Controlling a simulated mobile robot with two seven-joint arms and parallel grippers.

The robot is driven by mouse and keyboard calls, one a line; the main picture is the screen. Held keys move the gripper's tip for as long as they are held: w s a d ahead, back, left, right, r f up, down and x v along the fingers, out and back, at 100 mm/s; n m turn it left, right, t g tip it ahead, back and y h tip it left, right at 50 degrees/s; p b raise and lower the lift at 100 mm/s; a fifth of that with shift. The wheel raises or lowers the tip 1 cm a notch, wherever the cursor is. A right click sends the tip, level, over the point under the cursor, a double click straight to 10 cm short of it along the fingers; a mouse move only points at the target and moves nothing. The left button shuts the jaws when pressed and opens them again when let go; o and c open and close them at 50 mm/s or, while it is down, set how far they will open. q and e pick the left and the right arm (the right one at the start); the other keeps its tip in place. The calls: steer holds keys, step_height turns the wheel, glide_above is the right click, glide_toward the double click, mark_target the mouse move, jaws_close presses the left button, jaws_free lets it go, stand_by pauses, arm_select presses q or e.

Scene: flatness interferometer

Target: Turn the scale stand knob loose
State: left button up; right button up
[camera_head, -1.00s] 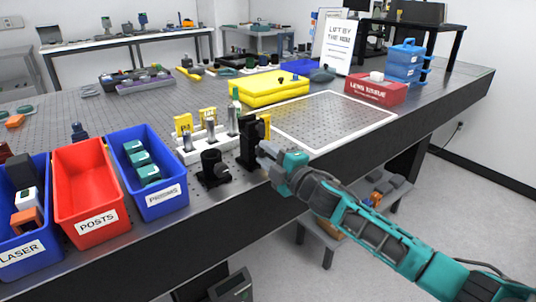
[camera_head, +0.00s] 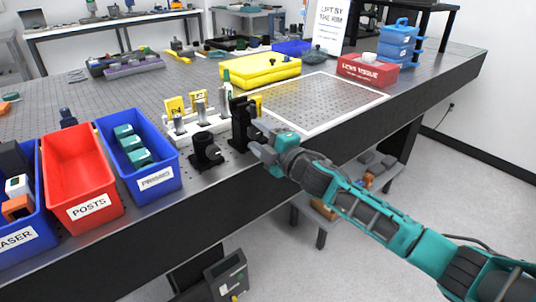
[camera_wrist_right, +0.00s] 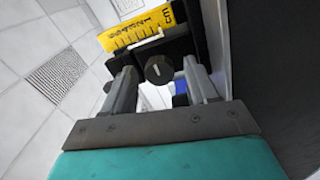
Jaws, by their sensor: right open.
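The scale stand (camera_head: 241,125) is a black upright near the front edge of the optical table in the head view. In the right wrist view its yellow scale (camera_wrist_right: 136,28) shows black marks and "cm". Its knob (camera_wrist_right: 158,70) is round and black with a white line across its face. My right gripper (camera_head: 262,140) is at the stand's right side. In the right wrist view its two grey fingers (camera_wrist_right: 160,88) are open, one to each side of the knob, with a gap to it visible. My left gripper is not in view.
A black round mount (camera_head: 207,153) stands close to the left of the stand. A white rack with yellow-tagged posts (camera_head: 187,124) is behind it. Blue and red bins (camera_head: 80,180) line the left front. A white-outlined breadboard area (camera_head: 325,102) to the right is clear.

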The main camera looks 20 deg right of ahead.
steer(key=m+b, duration=0.1)
steer(key=m, duration=0.2)
steer(key=shift+f+m, duration=0.1)
steer(key=shift+m, duration=0.3)
steer(key=m+b, duration=0.1)
steer(key=m, duration=0.3)
steer(key=shift+f+b, duration=0.1)
steer(key=shift+b, duration=0.25)
steer(key=m+b, duration=0.7)
steer(key=m, duration=0.3)
steer(key=shift+a+f+h, duration=0.1)
steer(key=shift+h, duration=0.2)
steer(key=shift+s+d+r+p, duration=0.15)
steer(key=shift+s+p, duration=0.25)
steer(key=shift+s, duration=0.05)
steer(key=shift+s+d+r+p, duration=0.15)
steer(key=shift+s+p, duration=0.2)
steer(key=shift+s, duration=0.1)
steer(key=p+v, duration=0.1)
steer(key=v, duration=1)
steer(key=s+a+f+g+h+p, duration=0.3)
steer(key=s+f+g+p, duration=0.1)
steer(key=s+f+p, duration=0.7)
steer(key=s+f, duration=0.3)
steer(key=f, duration=0.2)
steer(key=shift+a+g, duration=0.2)
steer(key=shift+g, duration=0.2)
